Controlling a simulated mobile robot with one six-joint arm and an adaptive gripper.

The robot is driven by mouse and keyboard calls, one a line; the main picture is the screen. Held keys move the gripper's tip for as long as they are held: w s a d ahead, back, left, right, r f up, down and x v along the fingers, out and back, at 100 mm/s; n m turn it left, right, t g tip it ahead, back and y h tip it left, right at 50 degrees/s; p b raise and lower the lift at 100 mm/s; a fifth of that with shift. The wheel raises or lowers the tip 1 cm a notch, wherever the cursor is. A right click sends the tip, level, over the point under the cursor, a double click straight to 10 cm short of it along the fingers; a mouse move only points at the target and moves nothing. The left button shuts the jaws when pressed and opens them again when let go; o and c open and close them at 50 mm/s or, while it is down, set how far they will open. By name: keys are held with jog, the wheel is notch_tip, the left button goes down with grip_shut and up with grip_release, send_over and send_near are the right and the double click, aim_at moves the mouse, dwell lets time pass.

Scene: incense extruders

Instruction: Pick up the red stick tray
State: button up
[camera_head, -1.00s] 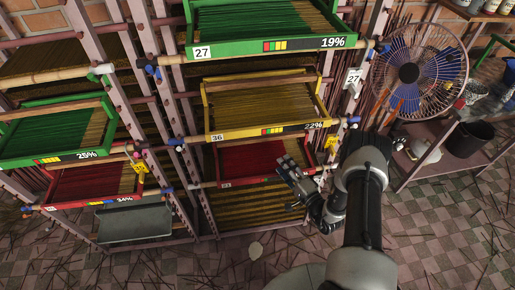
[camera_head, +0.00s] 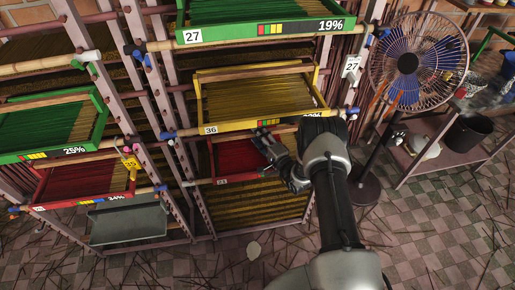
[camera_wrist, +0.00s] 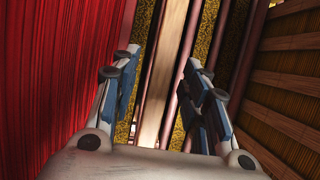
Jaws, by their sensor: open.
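A red stick tray (camera_head: 233,163) sits in the middle rack bay, below the yellow tray. Red sticks fill its visible left part; my arm hides its right part. My gripper (camera_head: 266,142) is open and empty in front of this tray, just under the yellow tray's front edge. In the wrist view, my two fingers (camera_wrist: 158,75) are spread apart with a pale wooden bar between them farther off. The red sticks (camera_wrist: 55,80) fill the left side there. I cannot tell whether the fingers touch the tray. Another red tray (camera_head: 85,183) sits in the left bay.
The yellow tray (camera_head: 260,95) is close above my gripper, with a green tray (camera_head: 262,25) higher up. Rack posts (camera_head: 180,150) flank the bay. A standing fan (camera_head: 408,65) and a shelf with a dark bucket (camera_head: 468,135) are to the right.

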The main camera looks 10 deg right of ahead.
jog(key=shift+x, duration=0.85)
jog(key=shift+c, duration=0.2)
grip_shut()
jog(key=shift+r, duration=0.1)
